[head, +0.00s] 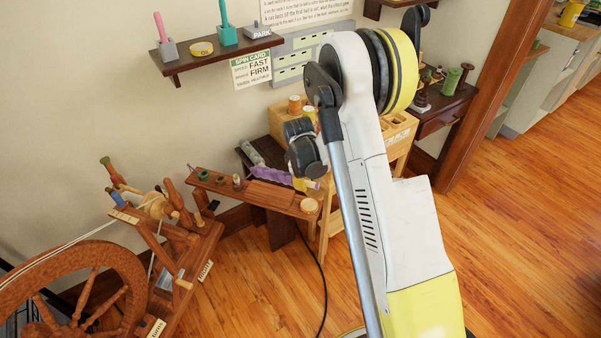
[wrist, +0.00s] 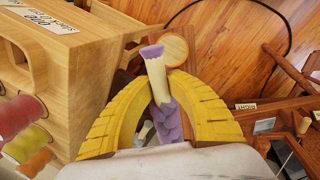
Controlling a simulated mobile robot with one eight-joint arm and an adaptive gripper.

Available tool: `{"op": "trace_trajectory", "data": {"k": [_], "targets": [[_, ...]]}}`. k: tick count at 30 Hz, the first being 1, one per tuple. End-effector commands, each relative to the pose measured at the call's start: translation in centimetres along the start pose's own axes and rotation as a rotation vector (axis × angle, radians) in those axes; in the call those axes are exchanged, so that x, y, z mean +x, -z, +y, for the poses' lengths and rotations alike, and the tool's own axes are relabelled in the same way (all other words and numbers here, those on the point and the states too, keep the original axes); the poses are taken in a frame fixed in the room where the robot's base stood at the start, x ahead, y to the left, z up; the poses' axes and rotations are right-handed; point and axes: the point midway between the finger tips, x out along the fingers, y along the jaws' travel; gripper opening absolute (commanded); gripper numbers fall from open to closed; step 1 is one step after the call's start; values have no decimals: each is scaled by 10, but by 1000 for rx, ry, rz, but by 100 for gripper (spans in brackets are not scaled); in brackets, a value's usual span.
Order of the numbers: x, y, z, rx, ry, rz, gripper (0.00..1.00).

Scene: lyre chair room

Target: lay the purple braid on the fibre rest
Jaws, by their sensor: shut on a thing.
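My gripper (head: 299,183) is low in front of the wall, partly hidden by my arm. In the wrist view, its yellow fingers (wrist: 163,92) are shut on the purple braid (wrist: 168,122). The braid has a cream band and a flared purple end that sticks out past the fingertips. In the head view the braid (head: 268,174) stretches left from the gripper, above or just behind the wooden bench (head: 225,187). A flat reddish-brown block (head: 270,195) on the bench may be the fibre rest; no label shows. I cannot tell whether the braid touches the bench.
A round pale disc (head: 309,205) sits at the bench's right end. A spinning wheel (head: 90,285) is at the lower left. A light wooden rack (wrist: 75,60) with spools is close to the gripper. A black cable crosses the floor.

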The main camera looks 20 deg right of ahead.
Motion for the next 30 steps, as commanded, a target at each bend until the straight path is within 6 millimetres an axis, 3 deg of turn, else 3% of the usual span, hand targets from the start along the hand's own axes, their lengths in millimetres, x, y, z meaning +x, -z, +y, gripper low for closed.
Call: {"op": "trace_trajectory", "data": {"k": [30], "targets": [[28, 48, -11, -1, 0, 0, 0]]}}
